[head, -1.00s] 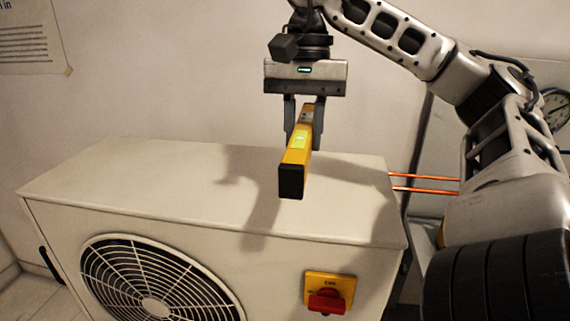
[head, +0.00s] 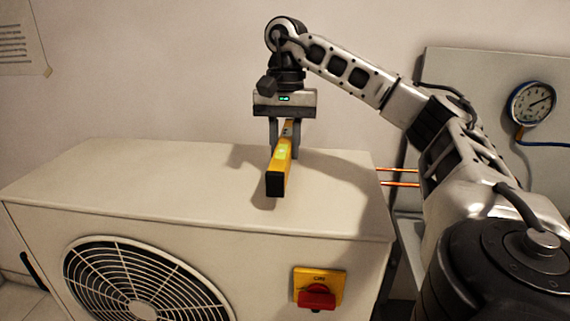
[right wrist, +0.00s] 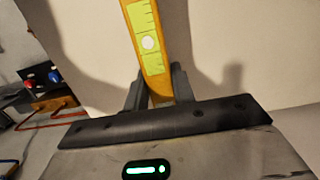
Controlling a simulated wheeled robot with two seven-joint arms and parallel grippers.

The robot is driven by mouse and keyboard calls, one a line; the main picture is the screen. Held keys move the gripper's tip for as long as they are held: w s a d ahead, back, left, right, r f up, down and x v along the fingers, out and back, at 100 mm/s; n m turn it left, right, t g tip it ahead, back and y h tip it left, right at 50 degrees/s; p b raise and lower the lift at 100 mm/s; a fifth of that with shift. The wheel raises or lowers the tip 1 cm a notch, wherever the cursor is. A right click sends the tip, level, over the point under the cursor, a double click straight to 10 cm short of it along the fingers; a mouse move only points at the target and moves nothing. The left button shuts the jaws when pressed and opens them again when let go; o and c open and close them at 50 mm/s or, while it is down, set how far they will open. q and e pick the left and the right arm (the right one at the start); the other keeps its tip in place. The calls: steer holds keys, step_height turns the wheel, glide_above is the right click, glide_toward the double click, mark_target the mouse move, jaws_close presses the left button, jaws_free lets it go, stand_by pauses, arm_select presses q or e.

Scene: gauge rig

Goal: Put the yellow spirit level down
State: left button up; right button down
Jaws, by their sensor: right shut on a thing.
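The yellow spirit level (head: 282,166) has a black end cap and a pale green vial window, and it points toward me in the head view. My right gripper (head: 285,145) comes down from above and is shut on the level, one finger on each side. The level is over the top of the cream fan unit (head: 130,185); I cannot tell whether it touches the surface. In the right wrist view the level (right wrist: 150,60) runs up from between the fingers (right wrist: 160,88). My left gripper is not in view.
A yellow and red rotary switch (head: 318,289) and a round fan grille (head: 140,285) are on the unit's front. Copper pipes (head: 398,177) leave its right side toward a panel with a pressure gauge (head: 531,104). The top's left part is clear.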

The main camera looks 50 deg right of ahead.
steer(key=shift+w+d+f, duration=0.15)
steer(key=shift+f, duration=0.25)
step_height(320, 180, down, 2)
steer(key=shift+w+d+f+b, duration=0.1)
steer(key=shift+d+f+b, duration=0.1)
steer(key=shift+b, duration=0.35)
steer(key=shift+f, duration=0.4)
steer(key=shift+f, duration=0.1)
steer(key=c, duration=1.2)
jaws_free()
steer(key=shift+o, duration=0.2)
